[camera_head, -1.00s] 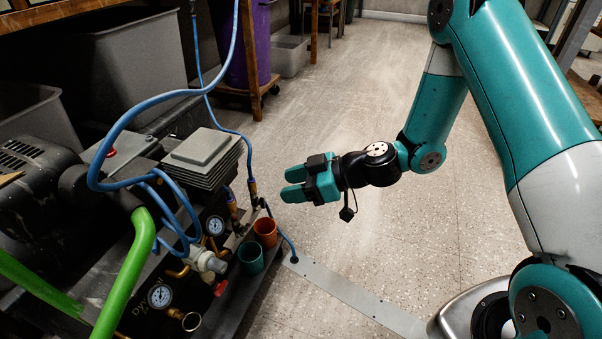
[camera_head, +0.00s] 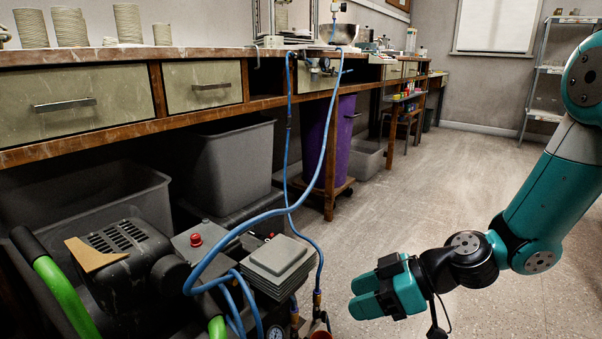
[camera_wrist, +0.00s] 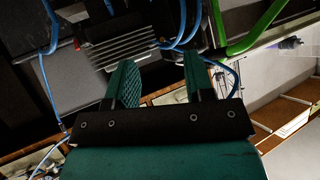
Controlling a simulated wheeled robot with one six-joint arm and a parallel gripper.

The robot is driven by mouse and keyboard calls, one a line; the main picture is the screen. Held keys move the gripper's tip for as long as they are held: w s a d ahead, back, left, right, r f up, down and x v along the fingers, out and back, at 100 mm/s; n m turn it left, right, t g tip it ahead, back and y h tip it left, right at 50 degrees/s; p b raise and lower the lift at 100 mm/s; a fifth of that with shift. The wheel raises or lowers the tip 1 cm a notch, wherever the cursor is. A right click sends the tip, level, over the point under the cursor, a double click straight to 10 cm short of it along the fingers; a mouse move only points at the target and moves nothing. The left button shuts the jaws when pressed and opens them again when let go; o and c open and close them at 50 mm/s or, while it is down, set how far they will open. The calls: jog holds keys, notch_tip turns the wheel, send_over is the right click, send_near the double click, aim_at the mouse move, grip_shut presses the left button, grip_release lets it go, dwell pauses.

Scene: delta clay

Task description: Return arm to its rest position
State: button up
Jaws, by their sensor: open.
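My gripper (camera_head: 362,295) is at the lower middle right of the head view, on my teal arm, which comes in from the right edge. Its teal fingers point left toward the compressor (camera_head: 277,262) with its grey finned block, and it hangs apart from it over the floor. In the wrist view the two fingers (camera_wrist: 158,80) stand apart with nothing between them. The compressor's fins and blue hose lie beyond the fingertips there.
A wooden workbench (camera_head: 205,120) with drawers runs along the left and back. Grey bins (camera_head: 232,165) and a purple barrel (camera_head: 328,140) stand under it. A blue hose (camera_head: 260,215) loops over the compressor. A green handle (camera_head: 65,300) is at lower left. Open floor (camera_head: 430,190) lies behind my gripper.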

jog(key=s+d+r+m+g+h+p, duration=0.1)
jog(key=s+d+r+m+h+p, duration=0.25)
jog(key=s+r, duration=0.7)
jog(key=s+r+m+g+h+p, duration=0.1)
jog(key=s+r+m+h+p, duration=0.25)
jog(key=s+r+p, duration=0.65)
notch_tip(320, 180, up, 39)
jog(key=w+p, duration=0.2)
jog(key=p, duration=3)
jog(key=shift+w, duration=0.4)
jog(key=shift+a, duration=0.1)
jog(key=shift+c, duration=0.6)
jog(key=shift+s, duration=0.1)
